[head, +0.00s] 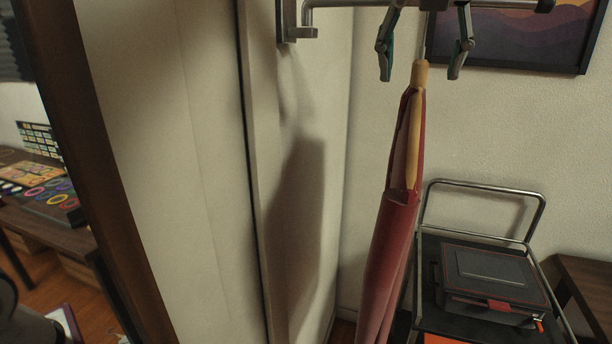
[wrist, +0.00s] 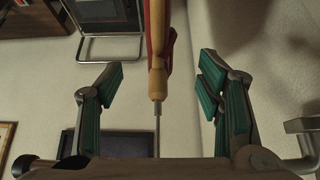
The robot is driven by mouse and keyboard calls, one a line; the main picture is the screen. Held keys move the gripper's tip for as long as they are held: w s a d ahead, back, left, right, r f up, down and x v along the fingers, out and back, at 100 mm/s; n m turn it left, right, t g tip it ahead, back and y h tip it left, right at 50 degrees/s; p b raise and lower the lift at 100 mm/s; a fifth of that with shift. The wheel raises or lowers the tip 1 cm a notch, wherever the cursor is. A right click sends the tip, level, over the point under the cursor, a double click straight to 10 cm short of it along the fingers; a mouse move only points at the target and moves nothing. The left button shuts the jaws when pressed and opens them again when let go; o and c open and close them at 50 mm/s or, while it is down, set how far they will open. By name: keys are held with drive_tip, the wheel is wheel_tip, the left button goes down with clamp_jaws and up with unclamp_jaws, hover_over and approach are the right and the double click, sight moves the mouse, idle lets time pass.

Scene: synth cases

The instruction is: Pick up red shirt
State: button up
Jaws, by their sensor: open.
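The red shirt (head: 388,235) hangs edge-on from a wooden hanger (head: 421,74) in the middle right of the head view. My gripper (head: 424,72) is open, with one finger to each side of the hanger's top. In the wrist view the red shirt (wrist: 170,45) shows at the top centre, partly behind the wooden hanger (wrist: 158,80). The hanger and its thin metal hook lie between the spread green-padded fingers of my gripper (wrist: 163,92), touching neither. The shirt's lower end is cut off by the head view's bottom edge.
A metal rail (head: 345,3) with a wall bracket runs along the top. A cart (head: 482,186) with a dark case (head: 492,280) stands at the lower right. A framed picture (head: 515,35) hangs behind. A pale panel (head: 165,150) stands at the left.

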sight(416, 91)
drive_tip(key=x, duration=0.8)
drive_tip(key=shift+p, duration=0.35)
drive_tip(key=shift+c, duration=0.5)
clamp_jaws()
